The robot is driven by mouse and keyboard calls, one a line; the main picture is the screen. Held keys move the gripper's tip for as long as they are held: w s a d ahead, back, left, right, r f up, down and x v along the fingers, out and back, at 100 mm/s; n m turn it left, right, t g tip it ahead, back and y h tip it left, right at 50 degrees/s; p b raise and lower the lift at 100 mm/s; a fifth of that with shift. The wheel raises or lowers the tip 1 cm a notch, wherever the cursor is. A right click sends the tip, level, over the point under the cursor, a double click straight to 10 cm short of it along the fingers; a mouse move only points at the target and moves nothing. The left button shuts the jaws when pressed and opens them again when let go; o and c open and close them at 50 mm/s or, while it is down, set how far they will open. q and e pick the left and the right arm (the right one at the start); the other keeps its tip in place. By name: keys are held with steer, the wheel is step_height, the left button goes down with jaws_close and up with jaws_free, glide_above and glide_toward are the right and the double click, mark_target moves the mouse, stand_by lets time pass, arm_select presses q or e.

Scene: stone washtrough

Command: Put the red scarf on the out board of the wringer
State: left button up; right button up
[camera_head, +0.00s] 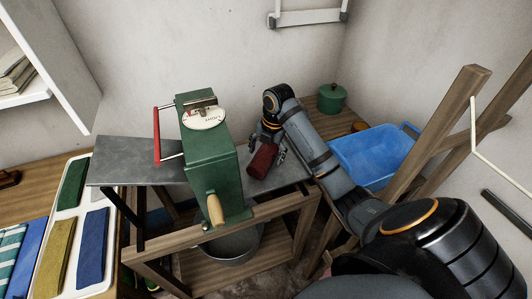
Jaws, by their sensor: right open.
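The green wringer (211,165) stands in the middle on a wooden frame, with a red handle bar on its left and a wooden knob at its front. A grey board (130,160) reaches out to its left and is bare. A second grey board (285,178) lies on its right; no label shows which is the out board. The rolled red scarf (263,161) is at the right board, tilted, its lower end at or just above the surface. My right gripper (266,146) is open around the scarf's upper end, fingers on both sides. My left gripper is out of view.
A white tray (67,212) at left holds folded green, yellow and blue cloths. A blue basin (370,156) and a green lidded pot (331,98) stand behind my right arm. A metal tub (232,244) sits under the wringer. Wooden posts rise at right.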

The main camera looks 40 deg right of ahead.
mark_target(266, 152)
steer(key=shift+r, duration=0.35)
step_height(266, 152, up, 2)
steer(key=shift+s+d+r, duration=0.1)
steer(key=shift+d+r, duration=0.05)
steer(key=shift+r, duration=0.05)
steer(key=r+p, duration=0.3)
steer(key=s+r+p, duration=0.1)
steer(key=p, duration=0.1)
steer(key=shift+d+r, duration=0.2)
steer(key=shift+r, duration=0.2)
steer(key=shift+f, duration=0.1)
steer(key=shift+w+f, duration=0.1)
steer(key=shift+w, duration=0.05)
